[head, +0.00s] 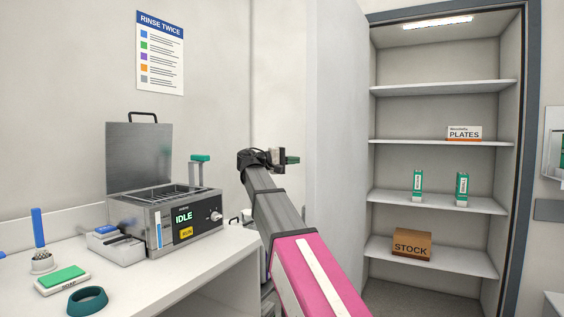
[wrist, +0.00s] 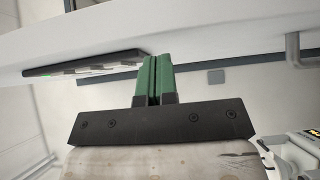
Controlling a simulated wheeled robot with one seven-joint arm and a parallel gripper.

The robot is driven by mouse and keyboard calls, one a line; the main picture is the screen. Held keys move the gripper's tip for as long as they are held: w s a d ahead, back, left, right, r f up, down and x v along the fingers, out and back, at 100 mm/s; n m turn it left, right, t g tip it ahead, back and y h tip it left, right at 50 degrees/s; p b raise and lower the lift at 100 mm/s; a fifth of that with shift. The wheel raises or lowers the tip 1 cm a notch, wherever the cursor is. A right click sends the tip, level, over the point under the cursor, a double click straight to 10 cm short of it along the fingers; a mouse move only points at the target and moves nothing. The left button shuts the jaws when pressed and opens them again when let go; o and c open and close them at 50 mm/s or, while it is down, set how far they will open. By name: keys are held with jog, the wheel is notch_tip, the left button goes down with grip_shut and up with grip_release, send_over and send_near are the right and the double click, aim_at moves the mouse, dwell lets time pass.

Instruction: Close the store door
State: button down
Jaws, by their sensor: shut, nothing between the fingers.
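The store door (head: 338,150) is a tall white panel standing wide open at the left side of the store opening. My gripper (head: 292,160) is in front of the wall just left of the door, its green fingers pointing right toward the door panel. In the wrist view the green fingers (wrist: 154,80) are shut together and empty. A pale slab, apparently the door, spans the top of the wrist view (wrist: 220,38), close beyond the fingertips. I cannot tell whether they touch it. A grey bar handle (wrist: 292,50) shows at the right there.
The lit store (head: 440,115) holds shelves with a plates box (head: 464,133), two green-and-white cartons and a stock box (head: 411,245). At left a bench (head: 150,285) carries a water bath (head: 165,215) with its lid up, soap and a teal ring. A dark flat panel (wrist: 85,63) shows in the wrist view.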

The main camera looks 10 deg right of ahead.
jog(key=shift+s+d, duration=0.55)
jog(key=shift+d, duration=0.2)
